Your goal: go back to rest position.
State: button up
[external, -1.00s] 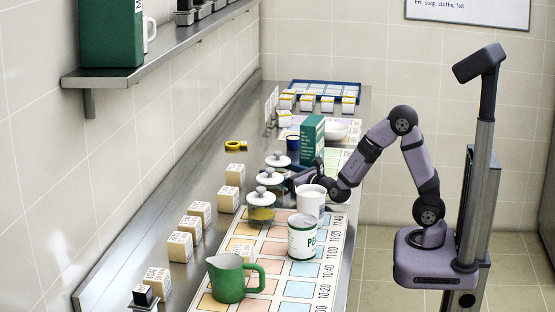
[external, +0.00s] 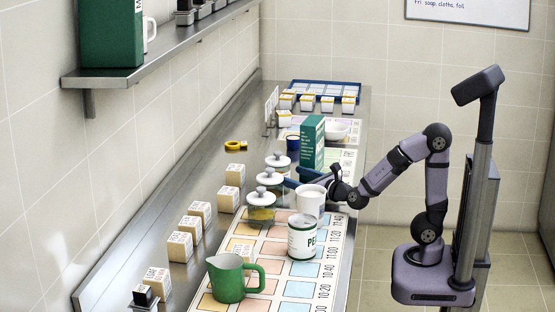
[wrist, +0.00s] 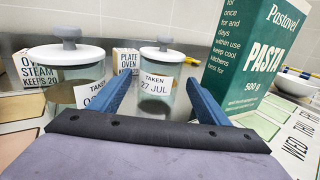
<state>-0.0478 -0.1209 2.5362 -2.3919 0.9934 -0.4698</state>
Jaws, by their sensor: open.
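My gripper (external: 297,177) is open and empty, low over the counter, pointing left towards the wall. In the wrist view its two blue fingers (wrist: 159,82) stand apart. A lidded glass jar with a label reading "TAKEN 27 JUL" (wrist: 157,95) shows beyond the gap between them. A second lidded jar (wrist: 88,68) is to its left. In the external view a row of lidded jars (external: 262,207) stands left of the gripper. A white cup (external: 311,203) is just in front of the gripper in that view and hides part of it.
A green pasta box (external: 312,145) stands close behind the gripper and to the right in the wrist view (wrist: 250,60). A white-and-green can (external: 302,240) and a green jug (external: 230,280) stand nearer the camera. Label blocks (external: 228,199) line the wall side. The floor right of the counter is clear.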

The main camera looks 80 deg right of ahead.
dwell(0.4)
jog(key=w+d+r+m+g+h+p, duration=0.1)
jog(key=d+r+m+g+p, duration=0.15)
jog(key=r+m+p, duration=0.65)
jog(key=w+d+r+m+g+h+p, duration=0.1)
jog(key=r+m+g+p, duration=0.2)
jog(key=r+p, duration=1.15)
jog(key=s+a+f+m+g+y+b, duration=0.2)
jog(key=s+f+m+g+y, duration=0.1)
jog(key=s+f+m, duration=0.25)
jog(key=s+a+f+m+g+y+p, duration=0.2)
jog(key=s+a+f+m, duration=0.1)
jog(key=s+a+f, duration=0.1)
jog(key=s+a+f+m+g+y+p, duration=0.2)
jog(key=s+a+f+m+y, duration=0.1)
jog(key=s+f, duration=0.3)
jog(key=s+a+f+m+g+y+p, duration=0.2)
jog(key=s+a+f+m+y, duration=0.1)
jog(key=s+a+f+m, duration=0.2)
jog(key=shift+s+a+f+m+g, duration=0.15)
jog(key=shift+s+a, duration=0.1)
jog(key=shift+s, duration=0.45)
jog(key=shift+s+a+f+m+g, duration=0.1)
jog(key=shift+s+a, duration=0.1)
jog(key=shift+s, duration=0.5)
jog(key=shift+s+a+f+m+y, duration=0.15)
jog(key=shift+s+a+m+y, duration=0.15)
jog(key=shift+a, duration=0.1)
dwell(1.4)
